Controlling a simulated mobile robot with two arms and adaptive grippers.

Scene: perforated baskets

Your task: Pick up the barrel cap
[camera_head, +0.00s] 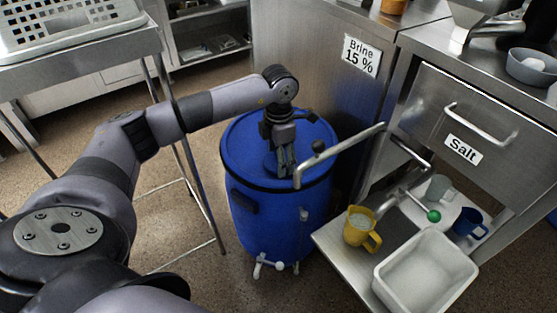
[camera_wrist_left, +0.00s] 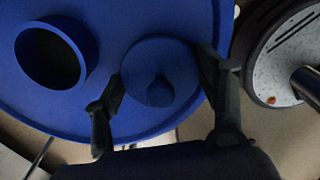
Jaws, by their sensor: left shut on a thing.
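The blue barrel (camera_head: 262,215) stands on the floor in the middle of the head view, and its blue lid (camera_wrist_left: 110,115) fills much of the left wrist view. The round blue barrel cap (camera_wrist_left: 145,60) with a raised knob is between the two fingers of my left gripper (camera_head: 286,168). The fingers close on the cap from both sides. A round dark opening with a raised blue rim (camera_wrist_left: 82,40) is in the lid, beside the cap and apart from it. I cannot tell how high the cap is above the lid. My right gripper is not in view.
A metal tap pipe (camera_head: 345,150) reaches over the barrel's right side. A steel shelf at right holds a yellow jug (camera_head: 360,228), a white tub (camera_head: 425,270) and a blue mug (camera_head: 468,222). A steel table with a perforated basket (camera_head: 70,25) is at upper left.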

